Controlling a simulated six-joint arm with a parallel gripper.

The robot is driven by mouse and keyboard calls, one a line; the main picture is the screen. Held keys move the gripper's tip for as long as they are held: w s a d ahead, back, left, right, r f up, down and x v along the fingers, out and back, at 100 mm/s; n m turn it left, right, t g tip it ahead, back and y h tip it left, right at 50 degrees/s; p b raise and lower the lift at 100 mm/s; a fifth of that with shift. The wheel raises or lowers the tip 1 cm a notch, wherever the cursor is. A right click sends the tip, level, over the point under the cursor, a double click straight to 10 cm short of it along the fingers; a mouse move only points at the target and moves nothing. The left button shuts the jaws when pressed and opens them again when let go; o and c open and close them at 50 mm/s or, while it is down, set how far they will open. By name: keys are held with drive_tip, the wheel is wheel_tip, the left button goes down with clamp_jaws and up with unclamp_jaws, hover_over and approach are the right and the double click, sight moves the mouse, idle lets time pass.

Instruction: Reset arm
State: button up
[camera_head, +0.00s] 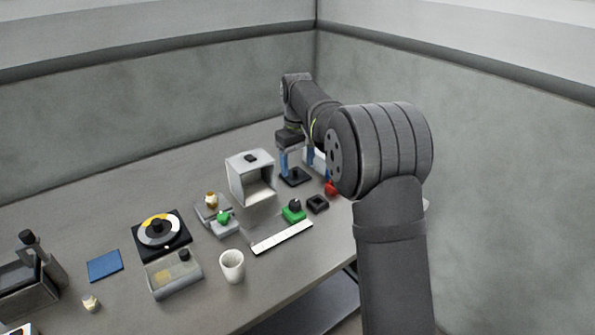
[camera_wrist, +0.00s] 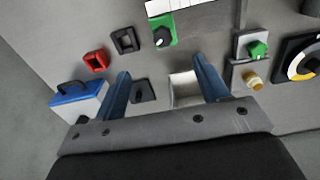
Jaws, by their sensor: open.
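My gripper (camera_head: 296,160) has two blue fingers and hangs at the far end of the table, right of the white open-fronted box (camera_head: 250,165). In the wrist view my gripper (camera_wrist: 162,68) has its fingers spread wide with nothing held between them. A small black square piece (camera_head: 295,177) with a raised centre lies below the fingers; it also shows in the wrist view (camera_wrist: 144,92). My arm reaches in from the right and hides part of the table's far right end.
A blue-lidded white box (camera_wrist: 80,98), a red piece (camera_head: 331,188), a black frame (camera_head: 318,204) and a green block (camera_head: 293,214) are near my gripper. Farther left are a reel on a black base (camera_head: 140,240), a white cup (camera_head: 232,268) and a blue pad (camera_head: 104,265). Walls stand behind.

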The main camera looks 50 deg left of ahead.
sight(296, 204)
idle(0.3)
drive_tip(key=f, duration=1.7)
drive_tip(key=shift+s+f, duration=0.2)
drive_tip(key=shift+f, duration=0.05)
drive_tip(key=shift+s, duration=0.15)
